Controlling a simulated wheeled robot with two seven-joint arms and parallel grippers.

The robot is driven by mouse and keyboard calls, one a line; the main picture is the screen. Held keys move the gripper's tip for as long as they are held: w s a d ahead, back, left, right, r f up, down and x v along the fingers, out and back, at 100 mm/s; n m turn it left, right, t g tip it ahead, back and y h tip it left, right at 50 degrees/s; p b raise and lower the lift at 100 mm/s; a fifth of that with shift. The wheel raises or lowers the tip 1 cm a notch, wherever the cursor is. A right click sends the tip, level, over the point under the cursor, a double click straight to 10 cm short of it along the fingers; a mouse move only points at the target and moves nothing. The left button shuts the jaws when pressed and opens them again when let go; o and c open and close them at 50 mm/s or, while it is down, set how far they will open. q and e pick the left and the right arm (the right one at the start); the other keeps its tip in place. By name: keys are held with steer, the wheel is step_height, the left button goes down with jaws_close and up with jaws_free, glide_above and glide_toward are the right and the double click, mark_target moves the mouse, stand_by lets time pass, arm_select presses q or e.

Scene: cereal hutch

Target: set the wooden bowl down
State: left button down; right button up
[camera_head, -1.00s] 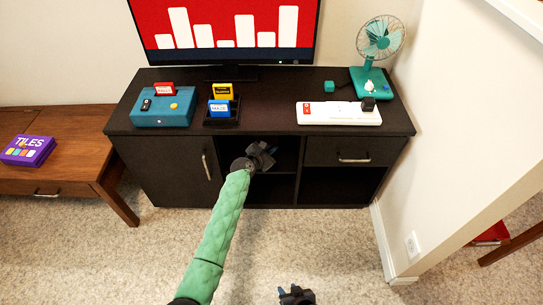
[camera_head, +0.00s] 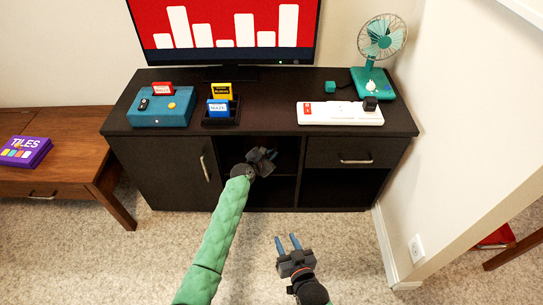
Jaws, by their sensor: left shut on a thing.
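No wooden bowl can be made out in the head view. My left gripper (camera_head: 268,157) is in front of the open upper middle compartment of the dark cabinet (camera_head: 130,124). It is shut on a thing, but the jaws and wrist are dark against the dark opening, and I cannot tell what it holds. My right gripper (camera_head: 287,240) is low in the picture, above the carpet and in front of the cabinet. Its two blue fingers are apart and empty.
The cabinet top carries a teal console (camera_head: 162,107), cartridges in a black holder (camera_head: 221,121), a white power strip (camera_head: 340,116) and a green fan (camera_head: 374,82). A television (camera_head: 225,25) stands behind. A wooden table (camera_head: 72,160) is at left, a wall (camera_head: 455,130) at right. Carpet is clear.

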arm_select(q)
steer(key=shift+f, duration=0.25)
arm_select(e)
step_height(320, 180, up, 7)
steer(key=w+t, duration=0.2)
steer(key=shift+r+t+y, duration=0.2)
steer(key=shift+t+y, duration=0.1)
arm_select(q)
steer(key=shift+f+b, duration=0.1)
steer(key=shift+b, duration=0.2)
steer(key=c, duration=1.5)
jaws_free()
arm_select(e)
steer(key=shift+a+r, duration=0.1)
steer(key=shift+r, duration=0.1)
steer(key=shift+w, duration=0.1)
